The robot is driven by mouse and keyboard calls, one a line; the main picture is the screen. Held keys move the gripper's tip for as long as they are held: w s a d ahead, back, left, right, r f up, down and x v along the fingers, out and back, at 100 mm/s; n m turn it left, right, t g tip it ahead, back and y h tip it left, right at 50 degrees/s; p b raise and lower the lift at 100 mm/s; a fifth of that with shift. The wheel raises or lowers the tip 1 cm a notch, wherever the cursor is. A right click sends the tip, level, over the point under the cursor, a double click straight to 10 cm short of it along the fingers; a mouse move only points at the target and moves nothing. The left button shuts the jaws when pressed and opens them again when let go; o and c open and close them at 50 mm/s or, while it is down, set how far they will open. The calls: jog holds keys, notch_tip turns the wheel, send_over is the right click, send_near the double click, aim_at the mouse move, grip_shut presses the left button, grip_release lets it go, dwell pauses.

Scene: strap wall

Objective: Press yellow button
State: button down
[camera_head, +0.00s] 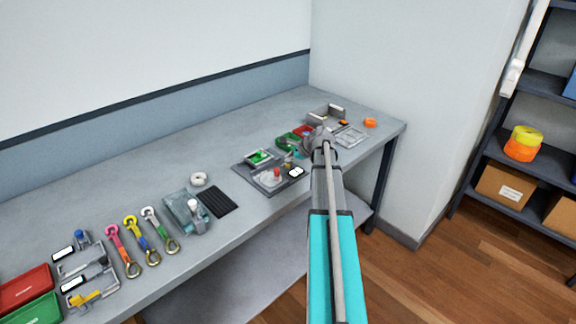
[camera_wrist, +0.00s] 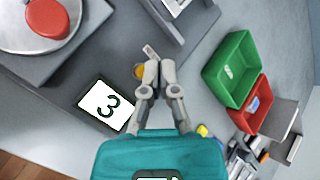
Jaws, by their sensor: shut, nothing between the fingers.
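A small yellow button (camera_wrist: 139,71) shows in the wrist view just left of my fingertips, partly hidden by the left finger. It sits on a grey panel (camera_wrist: 75,70) near a white card marked 3 (camera_wrist: 107,105). My gripper (camera_wrist: 156,66) is shut and empty, its fingertips close beside the button. Whether they touch it I cannot tell. A large red button (camera_wrist: 47,17) on a pale round base is at the upper left of the same panel. In the head view the panel (camera_head: 245,173) is on the bench, and my arm reaches over its right side.
A green bin (camera_wrist: 229,72) and a red bin (camera_wrist: 253,104) stand right of my gripper. The bench (camera_head: 140,175) also holds a black mat (camera_head: 218,202), a tape roll (camera_head: 199,179) and several straps to the left. A wall stands behind.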

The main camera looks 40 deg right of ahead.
aim_at(289, 165)
jog(key=shift+f+b, duration=0.85)
dwell(1.1)
jog(key=shift+r, duration=0.2)
jog(key=shift+r+p, duration=0.65)
jog(key=shift+p, duration=0.2)
notch_tip(289, 165, up, 5)
jog(key=p, duration=0.5)
dwell(0.3)
dwell(0.9)
